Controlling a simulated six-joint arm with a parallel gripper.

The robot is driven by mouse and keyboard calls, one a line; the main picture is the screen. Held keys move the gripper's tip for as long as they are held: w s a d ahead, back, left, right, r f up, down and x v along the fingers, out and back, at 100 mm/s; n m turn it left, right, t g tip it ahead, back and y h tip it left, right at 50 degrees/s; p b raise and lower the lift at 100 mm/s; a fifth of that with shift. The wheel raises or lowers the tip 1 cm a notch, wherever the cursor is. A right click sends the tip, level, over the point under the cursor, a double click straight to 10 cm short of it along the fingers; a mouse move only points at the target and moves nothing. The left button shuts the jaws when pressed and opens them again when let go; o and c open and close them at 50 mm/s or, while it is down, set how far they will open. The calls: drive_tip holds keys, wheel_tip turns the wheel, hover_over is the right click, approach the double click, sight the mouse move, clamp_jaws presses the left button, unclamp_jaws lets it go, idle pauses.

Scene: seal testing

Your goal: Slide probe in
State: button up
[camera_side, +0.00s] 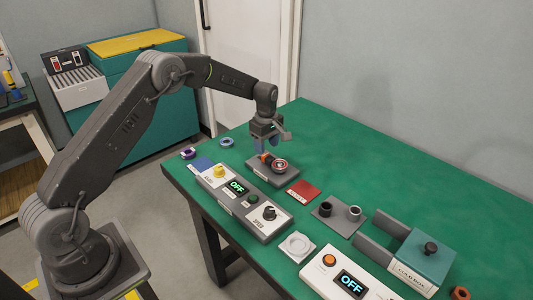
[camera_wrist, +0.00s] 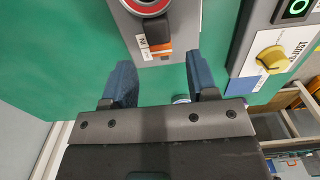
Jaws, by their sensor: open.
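A grey test block (camera_side: 262,176) lies on the green table, with a round red-rimmed part (camera_side: 281,165) on top and an orange and black piece (camera_side: 265,157) at one end. I take that piece to be the probe. In the wrist view, the orange part (camera_wrist: 165,53) sits beside a small white label on the grey block (camera_wrist: 133,32), near the red ring (camera_wrist: 147,5). My gripper (camera_side: 268,145) is above that end of the block. Its two blue fingers (camera_wrist: 161,78) are open and apart, with nothing visible between them, pointing toward the orange piece. I cannot tell the exact height gap.
A control box (camera_side: 240,200) reading OFF, with yellow and black knobs, lies in front of the block. A red pad (camera_side: 303,190), grey plate with cups (camera_side: 338,215), cold box (camera_side: 418,258) and second OFF box (camera_side: 345,278) lie rightward. The table's back is clear.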

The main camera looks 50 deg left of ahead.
sight(267, 155)
wheel_tip(267, 155, up, 9)
drive_tip(key=shift+r, duration=0.2)
idle(0.3)
drive_tip(key=s+d+r+m+t, duration=0.2)
drive_tip(key=s+d+r+m, duration=0.25)
drive_tip(key=s+r, duration=0.35)
drive_tip(key=s+d+r+m+t, duration=0.1)
drive_tip(key=s+d+r+m, duration=0.35)
drive_tip(key=s+r, duration=0.4)
drive_tip(key=s+d+f+m+t, duration=0.1)
drive_tip(key=s+m, duration=0.3)
drive_tip(key=s, duration=0.5)
drive_tip(key=s+d+f+m+t, duration=0.1)
drive_tip(key=s+m, duration=0.4)
drive_tip(key=s, duration=0.5)
drive_tip(key=shift+d+f+t, duration=0.3)
drive_tip(key=shift+d+f, duration=0.2)
drive_tip(key=shift+f, duration=0.15)
drive_tip(key=shift+o, duration=0.3)
idle(0.5)
